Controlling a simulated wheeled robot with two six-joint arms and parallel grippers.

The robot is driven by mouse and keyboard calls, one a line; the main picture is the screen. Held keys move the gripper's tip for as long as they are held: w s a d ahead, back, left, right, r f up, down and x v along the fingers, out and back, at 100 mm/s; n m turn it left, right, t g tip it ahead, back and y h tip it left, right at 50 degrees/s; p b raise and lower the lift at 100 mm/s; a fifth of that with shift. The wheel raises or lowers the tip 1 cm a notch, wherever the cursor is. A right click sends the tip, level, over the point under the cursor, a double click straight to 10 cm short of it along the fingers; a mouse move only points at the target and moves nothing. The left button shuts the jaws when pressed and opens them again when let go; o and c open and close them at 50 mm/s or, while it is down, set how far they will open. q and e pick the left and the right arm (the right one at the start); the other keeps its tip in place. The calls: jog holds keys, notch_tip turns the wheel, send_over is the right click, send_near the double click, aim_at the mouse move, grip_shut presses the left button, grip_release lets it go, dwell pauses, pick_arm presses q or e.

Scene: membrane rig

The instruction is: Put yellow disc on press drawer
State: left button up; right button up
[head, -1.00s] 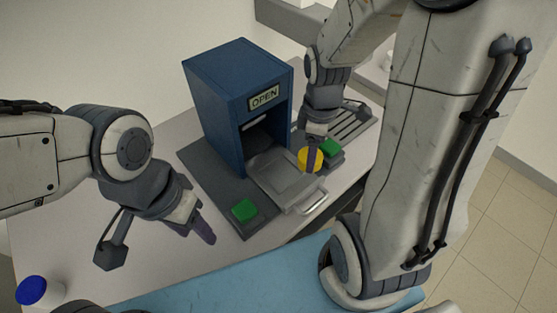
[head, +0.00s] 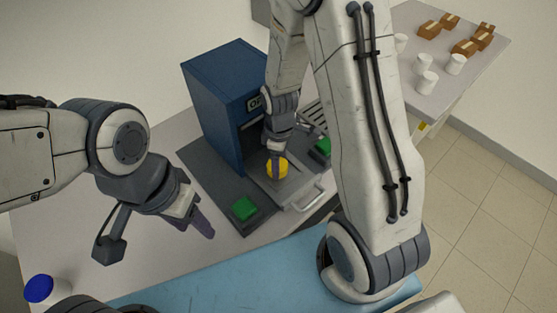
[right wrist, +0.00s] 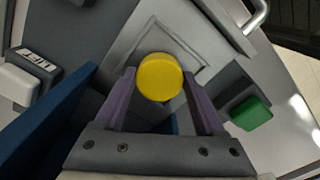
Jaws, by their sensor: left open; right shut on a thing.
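The yellow disc (head: 280,169) is held between the purple fingers of my right gripper (head: 275,155). It also shows in the right wrist view (right wrist: 160,77), at the fingertips, over the pulled-out grey press drawer (right wrist: 200,28). The drawer (head: 298,190) sticks out from the front of the blue press (head: 213,105), its handle toward me. The square outline on the drawer lies behind the disc in the right wrist view. I cannot tell whether the disc touches the drawer. My left gripper (head: 195,222) is open and empty, left of the press base.
Green buttons stand left (head: 244,208) and right (head: 321,147) of the drawer. My right arm partly covers the press sign. A blue mat (head: 215,280) lies in front. A side table (head: 420,105) holds brown boxes and white cups.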

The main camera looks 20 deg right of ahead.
jog(key=shift+f, duration=0.15)
jog(key=o, duration=1.3)
notch_tip(320, 180, up, 12)
jog(key=b, duration=0.1)
jog(key=s+a+r+m, duration=0.1)
jog(key=s+a, duration=0.3)
jog(key=s, duration=0.2)
jog(key=s+a+r+m, duration=0.1)
jog(key=s+a+r, duration=0.1)
jog(key=s+a, duration=0.2)
jog(key=s+a+r+m+y, duration=0.1)
jog(key=s+a, duration=0.3)
jog(key=s, duration=0.4)
jog(key=shift+a+r+m, duration=0.2)
jog(key=shift+a+m, duration=0.1)
jog(key=shift+a, duration=0.1)
